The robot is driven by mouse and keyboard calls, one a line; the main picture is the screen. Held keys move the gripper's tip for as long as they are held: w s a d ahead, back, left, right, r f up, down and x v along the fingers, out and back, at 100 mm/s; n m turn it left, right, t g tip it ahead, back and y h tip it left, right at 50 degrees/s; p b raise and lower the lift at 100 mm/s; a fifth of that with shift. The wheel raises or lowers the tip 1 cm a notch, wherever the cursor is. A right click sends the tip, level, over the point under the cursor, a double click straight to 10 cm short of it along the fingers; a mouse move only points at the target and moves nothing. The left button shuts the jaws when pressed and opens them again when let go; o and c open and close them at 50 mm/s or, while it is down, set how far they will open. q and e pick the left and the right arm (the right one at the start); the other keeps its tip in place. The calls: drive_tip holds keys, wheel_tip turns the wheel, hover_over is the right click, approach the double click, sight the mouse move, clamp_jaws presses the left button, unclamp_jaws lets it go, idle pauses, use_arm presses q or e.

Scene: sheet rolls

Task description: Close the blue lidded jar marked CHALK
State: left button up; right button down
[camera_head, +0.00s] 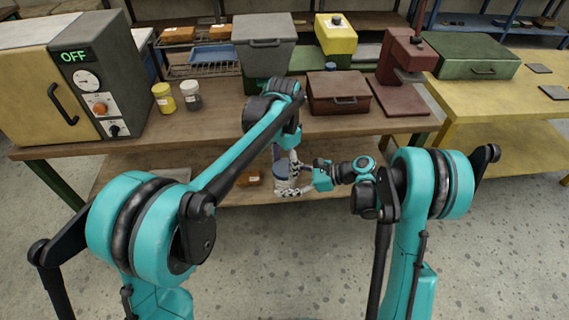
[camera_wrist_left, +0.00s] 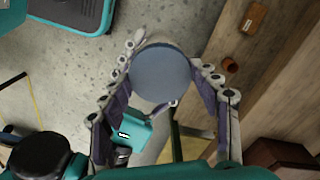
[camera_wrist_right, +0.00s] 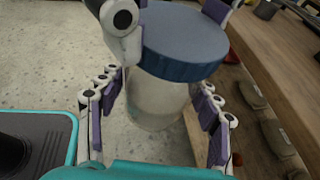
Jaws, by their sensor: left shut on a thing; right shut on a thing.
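The jar has a clear body (camera_wrist_right: 153,98) and a blue lid (camera_wrist_right: 185,42), both seen in the right wrist view. The round top of the lid (camera_wrist_left: 160,74) fills the middle of the left wrist view. My left gripper (camera_wrist_left: 166,62) is shut on the lid, its fingers on opposite sides of the rim. My right gripper (camera_wrist_right: 158,90) is shut on the jar body below. The lid sits over the jar's mouth; I cannot tell whether it is fully seated. No CHALK marking shows. In the head view, the arms partly hide the jar.
The jar is held in front of the wooden workbench (camera_head: 225,127). On the bench are a yellow-lidded jar (camera_head: 164,98), a white-lidded jar (camera_head: 191,95), an oven (camera_head: 75,82), a grey bin (camera_head: 264,50) and a brown box (camera_head: 337,92). Floor shows below the arms.

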use_arm(q)
drive_tip(key=m, duration=0.7)
drive_tip(key=shift+m, duration=0.3)
drive_tip(key=m, duration=0.4)
drive_tip(key=shift+w+m, duration=0.1)
drive_tip(key=shift+m, duration=0.2)
drive_tip(key=m, duration=1.2)
drive_tip(key=shift+c, duration=0.2)
drive_tip(key=o, duration=0.9)
drive_tip(key=shift+o, duration=0.2)
wheel_tip(320, 180, up, 12)
